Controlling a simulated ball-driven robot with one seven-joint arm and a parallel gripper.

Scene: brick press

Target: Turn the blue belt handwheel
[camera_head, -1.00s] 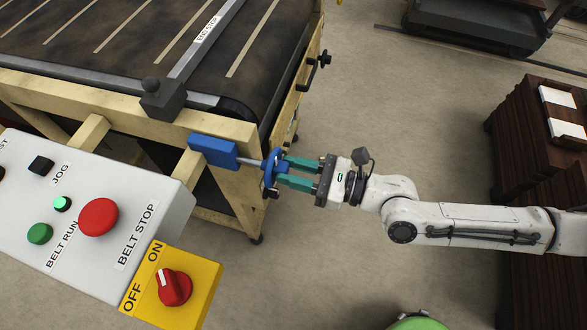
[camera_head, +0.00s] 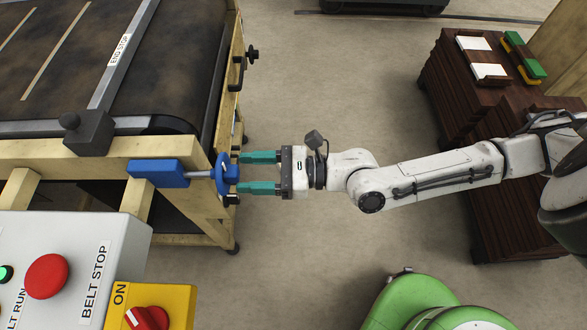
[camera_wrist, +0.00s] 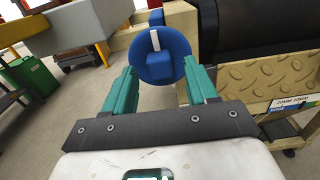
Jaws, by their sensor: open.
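The blue belt handwheel (camera_head: 226,173) is on a short shaft from a blue block (camera_head: 158,172) at the near right corner of the conveyor frame. In the wrist view the blue handwheel (camera_wrist: 166,57) faces me as a disc with a raised blue hub and a white mark near its top. My gripper (camera_head: 240,172) has green fingers, open and level, pointing left at the wheel. In the wrist view the fingers (camera_wrist: 164,84) stand left and right of the hub, with the tips close to the disc. I cannot tell whether they touch it.
The belt conveyor (camera_head: 120,75) fills the upper left. A grey control box (camera_head: 70,255) with a red belt stop button (camera_head: 46,276) and a yellow switch box (camera_head: 165,305) sit at lower left. Dark brown stacks (camera_head: 470,110) stand at right. The floor between is clear.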

